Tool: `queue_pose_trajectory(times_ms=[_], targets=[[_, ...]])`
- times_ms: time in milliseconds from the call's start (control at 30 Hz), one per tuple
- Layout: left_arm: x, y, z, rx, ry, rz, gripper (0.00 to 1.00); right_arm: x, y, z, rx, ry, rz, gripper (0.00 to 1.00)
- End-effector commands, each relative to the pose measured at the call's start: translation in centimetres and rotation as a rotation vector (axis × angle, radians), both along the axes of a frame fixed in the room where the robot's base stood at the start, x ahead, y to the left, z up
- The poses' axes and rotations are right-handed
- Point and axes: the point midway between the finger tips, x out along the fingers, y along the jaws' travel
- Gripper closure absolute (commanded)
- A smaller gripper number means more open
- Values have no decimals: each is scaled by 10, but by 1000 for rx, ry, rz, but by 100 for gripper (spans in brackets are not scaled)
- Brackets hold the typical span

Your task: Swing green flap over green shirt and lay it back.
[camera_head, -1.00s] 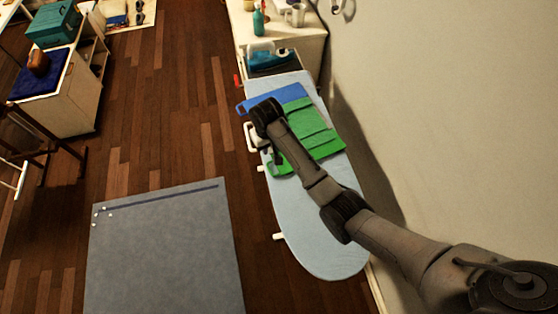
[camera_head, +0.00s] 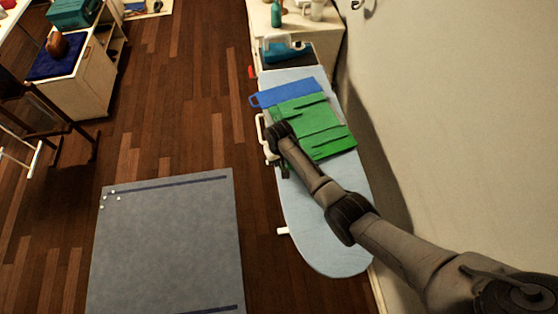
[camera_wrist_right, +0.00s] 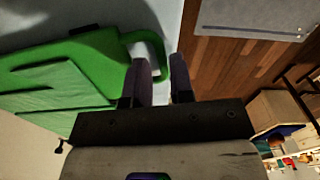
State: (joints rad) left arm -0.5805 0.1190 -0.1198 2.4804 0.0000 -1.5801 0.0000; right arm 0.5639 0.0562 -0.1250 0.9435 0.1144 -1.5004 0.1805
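The green shirt (camera_head: 318,128) lies on the ironing board, on top of a folding panel with green and blue parts. The green piece (camera_wrist_right: 60,75) fills the left of the right wrist view, and its looped handle-like edge (camera_wrist_right: 128,40) reaches the fingertips. My right gripper (camera_wrist_right: 160,70) is at this loop, its two fingers a narrow gap apart. Whether they grip the loop is not clear. In the head view my right wrist hides the green panel's left edge. My left gripper is not in view.
The light-blue ironing board (camera_head: 325,235) stands against the wall. A blue panel (camera_head: 288,93) with a handle lies beyond the shirt. A cabinet with a green bottle (camera_head: 276,14) stands behind it. A grey rug (camera_head: 165,245) covers the floor on the left.

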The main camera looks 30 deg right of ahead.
Motion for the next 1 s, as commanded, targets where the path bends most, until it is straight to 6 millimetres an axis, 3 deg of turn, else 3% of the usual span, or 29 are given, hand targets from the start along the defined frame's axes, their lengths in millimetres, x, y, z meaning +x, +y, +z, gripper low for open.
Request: queue_pose_trajectory(times_ms=[467,700,1000], targets=[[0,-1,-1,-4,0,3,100,0,1,-8,0,-1,0,78],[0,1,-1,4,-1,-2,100,0,1,-8,0,0,0,100],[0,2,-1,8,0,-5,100,0,1,-8,0,0,2,100]])
